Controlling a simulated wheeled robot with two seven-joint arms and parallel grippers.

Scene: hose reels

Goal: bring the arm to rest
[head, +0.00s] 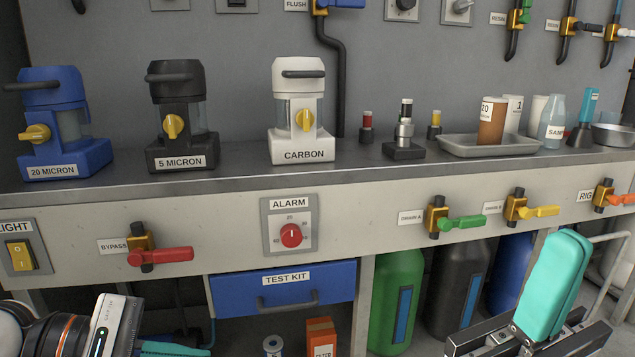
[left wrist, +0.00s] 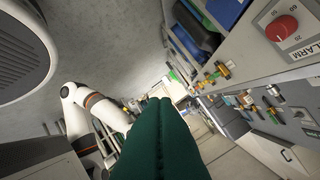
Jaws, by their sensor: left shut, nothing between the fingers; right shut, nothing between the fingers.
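My right gripper (head: 556,272) stands in the lower right of the head view, its teal fingers together and pointing up, with nothing between them. It is in front of the bench, near the dark bottles under it. My left gripper (head: 172,349) is at the bottom left edge of the head view, mostly cut off, with only a strip of teal finger showing. In the left wrist view its dark green fingers (left wrist: 160,140) fill the lower middle, closed together and empty. One of my own arms shows at the left of that view.
The bench front carries a red bypass handle (head: 162,256), the alarm dial (head: 291,235), a green drain handle (head: 462,223) and a yellow one (head: 540,212). The blue test kit drawer (head: 283,297) is shut. Filter housings and a grey tray (head: 455,146) stand on top.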

